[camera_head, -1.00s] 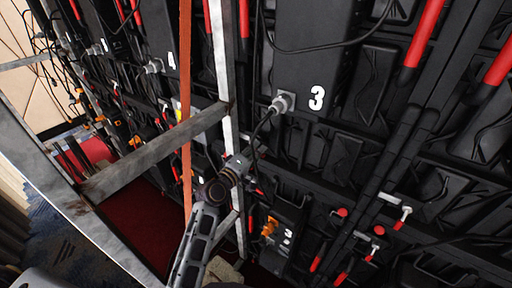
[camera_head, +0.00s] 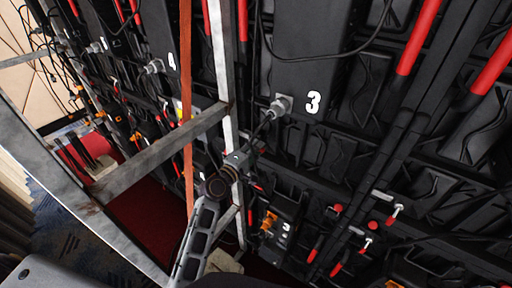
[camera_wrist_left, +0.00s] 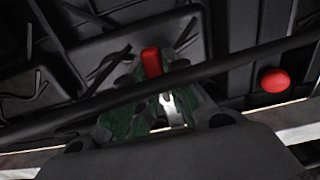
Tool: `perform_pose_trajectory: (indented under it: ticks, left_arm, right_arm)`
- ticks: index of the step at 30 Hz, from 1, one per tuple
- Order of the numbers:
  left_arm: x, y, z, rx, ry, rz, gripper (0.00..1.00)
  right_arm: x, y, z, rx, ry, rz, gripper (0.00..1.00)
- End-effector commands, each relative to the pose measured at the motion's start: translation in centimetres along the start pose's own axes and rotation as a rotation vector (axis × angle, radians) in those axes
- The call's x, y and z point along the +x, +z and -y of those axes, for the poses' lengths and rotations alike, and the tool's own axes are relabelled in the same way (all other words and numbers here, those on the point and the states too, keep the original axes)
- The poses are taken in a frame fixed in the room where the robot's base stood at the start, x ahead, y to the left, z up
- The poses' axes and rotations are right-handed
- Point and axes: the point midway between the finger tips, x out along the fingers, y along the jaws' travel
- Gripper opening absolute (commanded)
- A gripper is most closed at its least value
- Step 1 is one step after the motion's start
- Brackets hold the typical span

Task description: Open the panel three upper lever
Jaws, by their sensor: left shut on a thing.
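The back of panel three carries a black box marked with a white 3 (camera_head: 313,102). My left gripper (camera_head: 248,156) is close against the panel's back, below and left of that box. In the left wrist view its fingers (camera_wrist_left: 160,112) are shut around a short lever with a red end (camera_wrist_left: 152,62) and a bright metal part (camera_wrist_left: 171,108) between them. The lever's base is partly hidden by the fingers and a dark bar. In the head view the gripper and wrist hide the lever. My right gripper is not in view.
A grey metal frame (camera_head: 160,155) and an orange strap (camera_head: 187,60) stand close beside my left arm. A black cable runs near the gripper. A red knob (camera_wrist_left: 275,80) is right of the fingers. Other red-tipped levers (camera_head: 373,225) are at lower right.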

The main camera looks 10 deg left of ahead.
Motion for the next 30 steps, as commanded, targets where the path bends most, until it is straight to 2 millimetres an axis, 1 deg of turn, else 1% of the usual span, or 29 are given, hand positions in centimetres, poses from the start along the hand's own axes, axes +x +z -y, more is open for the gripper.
perform_pose_trajectory:
  ticks: [5,6,10,23,30]
  left_arm:
    - [0.0,-0.2,-0.1,-0.003,0.004,-0.004,0.00]
    - [0.0,-0.1,-0.1,-0.003,0.004,-0.004,0.19]
    - [0.0,-0.1,-0.1,-0.002,0.003,-0.003,0.36]
    - [-0.2,0.0,0.0,-0.001,0.000,-0.001,0.37]
    - [-1.2,0.0,0.0,0.000,0.001,-0.001,0.37]
  right_arm:
    - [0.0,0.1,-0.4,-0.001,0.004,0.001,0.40]
    - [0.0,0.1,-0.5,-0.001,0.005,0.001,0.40]
    - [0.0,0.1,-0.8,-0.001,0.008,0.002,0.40]
    - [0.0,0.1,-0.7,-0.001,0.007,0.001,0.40]
    - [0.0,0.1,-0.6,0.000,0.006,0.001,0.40]
